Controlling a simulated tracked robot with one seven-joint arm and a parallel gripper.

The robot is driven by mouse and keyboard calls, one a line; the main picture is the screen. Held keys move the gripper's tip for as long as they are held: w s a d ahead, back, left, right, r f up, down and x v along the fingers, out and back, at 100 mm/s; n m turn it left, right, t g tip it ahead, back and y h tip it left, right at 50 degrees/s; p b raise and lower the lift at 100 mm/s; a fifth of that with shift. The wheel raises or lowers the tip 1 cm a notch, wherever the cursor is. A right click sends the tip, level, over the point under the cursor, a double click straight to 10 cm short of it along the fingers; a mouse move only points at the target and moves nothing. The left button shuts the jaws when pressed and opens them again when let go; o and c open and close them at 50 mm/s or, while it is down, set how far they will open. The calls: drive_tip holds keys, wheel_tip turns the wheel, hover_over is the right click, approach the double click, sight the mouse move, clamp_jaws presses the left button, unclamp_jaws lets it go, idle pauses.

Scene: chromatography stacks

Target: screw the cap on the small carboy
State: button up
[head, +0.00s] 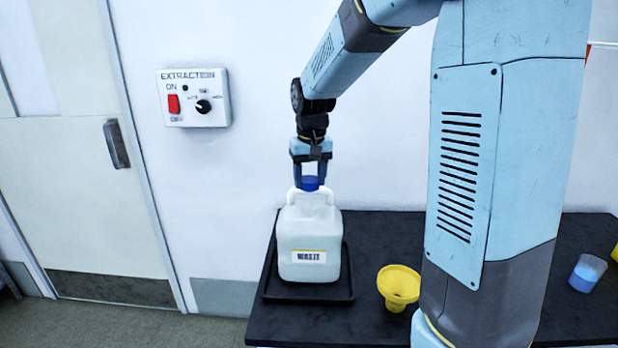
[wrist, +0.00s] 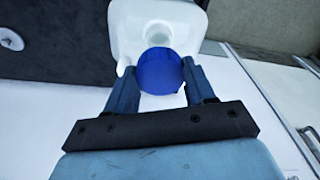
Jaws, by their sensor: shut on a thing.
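The small carboy (head: 309,240) is a white jug with a handle and a label, standing upright on a black tray (head: 325,299) at the left end of the dark bench. My gripper (head: 310,175) points straight down and is shut on the cap from both sides. In the wrist view the cap (wrist: 160,71) lies between the two fingers, over the white carboy (wrist: 126,24).
A yellow funnel (head: 398,286) lies on the dark bench (head: 372,242) right of the tray. A beaker of blue liquid (head: 587,273) stands farther right, beyond my arm. An extraction control box (head: 193,98) is on the wall, left of my gripper. A door (head: 80,150) is at far left.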

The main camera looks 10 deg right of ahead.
sight(309, 205)
drive_tip(key=shift+f, duration=2)
drive_tip(key=shift+s+r, duration=0.1)
drive_tip(key=shift+f, duration=1.65)
drive_tip(key=o, duration=1.1)
drive_tip(key=shift+c, duration=0.5)
drive_tip(key=c, duration=1)
drive_tip(key=shift+c, duration=0.3)
